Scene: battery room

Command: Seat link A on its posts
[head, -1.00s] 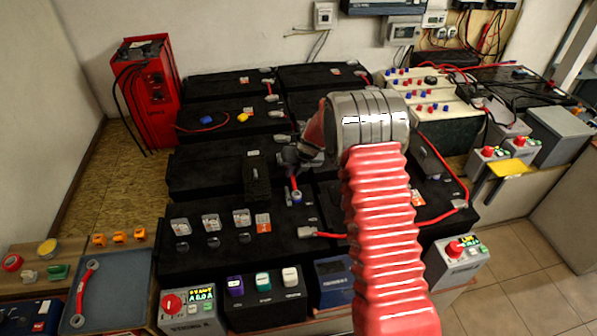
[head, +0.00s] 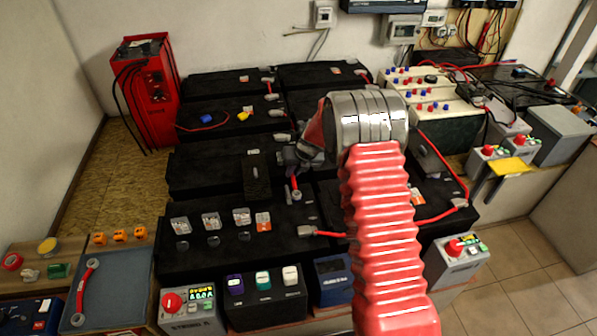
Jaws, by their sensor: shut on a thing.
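My gripper (head: 294,160) is over the middle of the black battery bank, beyond my red-sleeved arm. It is shut on a short red link (head: 294,183) with a grey metal end lug. The link's near end points down toward the gap between the middle and front batteries. Its far end is hidden by my gripper, and the posts under it cannot be made out. I cannot tell whether the lug touches a post. Another red link (head: 86,288) with grey ends lies on the blue-grey tray (head: 128,284) at the lower left.
A black upright block (head: 257,178) stands close left of my gripper. Clear-capped small parts (head: 211,222) stand on the front battery (head: 180,262). A red cable (head: 330,235) runs right from that battery. A red charger (head: 148,95) stands at the back left.

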